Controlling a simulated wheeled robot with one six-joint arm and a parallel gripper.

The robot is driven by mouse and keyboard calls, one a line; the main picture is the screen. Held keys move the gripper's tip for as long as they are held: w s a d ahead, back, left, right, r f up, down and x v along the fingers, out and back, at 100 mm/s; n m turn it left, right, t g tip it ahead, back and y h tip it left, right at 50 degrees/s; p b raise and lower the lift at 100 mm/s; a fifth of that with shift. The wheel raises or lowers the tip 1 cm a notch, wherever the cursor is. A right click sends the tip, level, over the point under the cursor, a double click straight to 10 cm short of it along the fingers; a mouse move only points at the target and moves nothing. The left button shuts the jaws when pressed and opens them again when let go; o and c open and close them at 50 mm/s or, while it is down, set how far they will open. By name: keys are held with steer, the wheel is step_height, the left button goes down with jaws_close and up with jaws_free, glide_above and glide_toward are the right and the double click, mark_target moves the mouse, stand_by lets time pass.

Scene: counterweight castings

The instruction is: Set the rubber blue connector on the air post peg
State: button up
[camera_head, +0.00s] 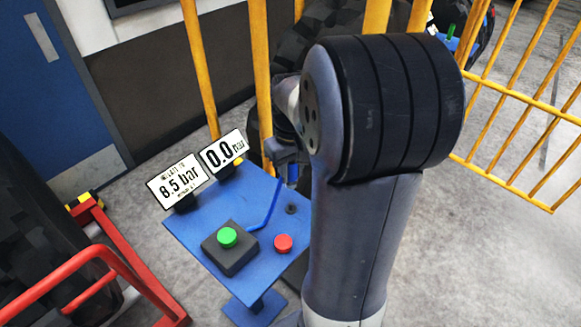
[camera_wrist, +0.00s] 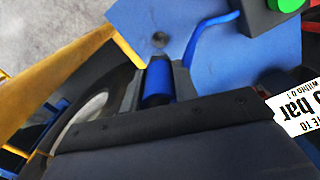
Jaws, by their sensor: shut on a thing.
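In the wrist view my gripper (camera_wrist: 158,72) is shut on the blue connector (camera_wrist: 157,88), a blue cylinder between its two grey fingers. In the head view my gripper (camera_head: 287,160) is above the far right part of the blue table, partly hidden by my arm; the connector shows only as a small blue patch (camera_head: 292,174). A blue hose (camera_head: 267,210) runs from near the black button box up toward the gripper. A small dark round fitting (camera_head: 291,209), perhaps the air post peg, is on the table; in the wrist view it (camera_wrist: 160,40) lies beyond the fingertips, apart from the connector.
The blue table (camera_head: 210,215) carries a black box with a green button (camera_head: 227,237), a red button (camera_head: 283,243) and displays reading 8.5 bar (camera_head: 177,181) and 0.0 bar (camera_head: 222,151). Yellow railings (camera_head: 259,80) and a large dark tyre stand close behind. A red frame (camera_head: 95,255) is left.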

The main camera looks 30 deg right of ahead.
steer(key=b, duration=0.4)
glide_above(291, 204)
steer(key=shift+d+f, duration=0.1)
steer(key=shift+f, duration=2.8)
steer(key=shift+f+b, duration=0.95)
steer(key=shift+f, duration=0.8)
steer(key=o, duration=1)
step_height(291, 204, up, 11)
steer(key=shift+f, duration=0.1)
